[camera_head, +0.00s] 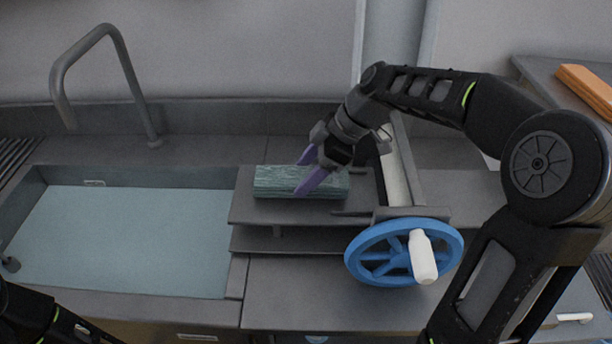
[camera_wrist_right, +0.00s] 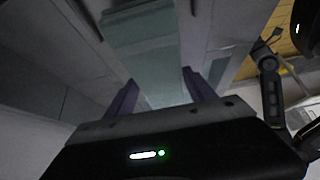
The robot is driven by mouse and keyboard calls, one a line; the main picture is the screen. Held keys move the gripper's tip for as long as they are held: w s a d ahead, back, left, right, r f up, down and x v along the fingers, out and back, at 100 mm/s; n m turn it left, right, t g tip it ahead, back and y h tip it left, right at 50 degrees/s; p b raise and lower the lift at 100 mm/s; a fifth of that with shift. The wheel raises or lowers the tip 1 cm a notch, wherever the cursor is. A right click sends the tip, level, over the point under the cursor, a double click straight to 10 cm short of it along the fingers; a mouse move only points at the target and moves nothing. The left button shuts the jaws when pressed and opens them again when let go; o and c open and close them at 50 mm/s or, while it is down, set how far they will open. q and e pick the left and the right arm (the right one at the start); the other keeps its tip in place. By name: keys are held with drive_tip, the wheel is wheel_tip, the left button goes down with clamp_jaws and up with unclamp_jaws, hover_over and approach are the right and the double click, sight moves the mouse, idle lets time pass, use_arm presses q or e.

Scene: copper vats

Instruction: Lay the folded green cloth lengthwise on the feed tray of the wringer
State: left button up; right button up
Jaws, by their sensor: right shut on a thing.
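The folded green cloth (camera_head: 272,182) is a long flat bundle over the wringer's grey feed tray (camera_head: 245,214), its long side running left to right, toward the rollers. I cannot tell whether its underside touches the tray. My right gripper (camera_head: 303,174) is shut on the cloth from above, with purple fingers on its far and near sides. The cloth (camera_wrist_right: 140,40) also shows between the fingers in the right wrist view. The wringer has a white roller (camera_head: 396,172) and a blue handwheel (camera_head: 371,263). Of my left arm only a dark part shows at the lower left; its gripper is out of frame.
A water-filled sink (camera_head: 130,240) lies left of the tray, with a curved faucet (camera_head: 125,75) behind it. The wheel's white handle (camera_head: 422,257) juts toward me. A second grey shelf (camera_head: 255,241) sits below the tray. An orange block (camera_head: 588,88) lies at the far right.

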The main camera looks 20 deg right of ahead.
drive_tip(key=shift+f, duration=0.75)
drive_tip(key=shift+f, duration=0.2)
drive_tip(key=o, duration=1.6)
drive_tip(key=shift+r, duration=0.1)
drive_tip(key=shift+r, duration=0.1)
drive_tip(key=b+v, duration=0.1)
drive_tip(key=v, duration=1.1)
drive_tip(key=shift+b, duration=0.3)
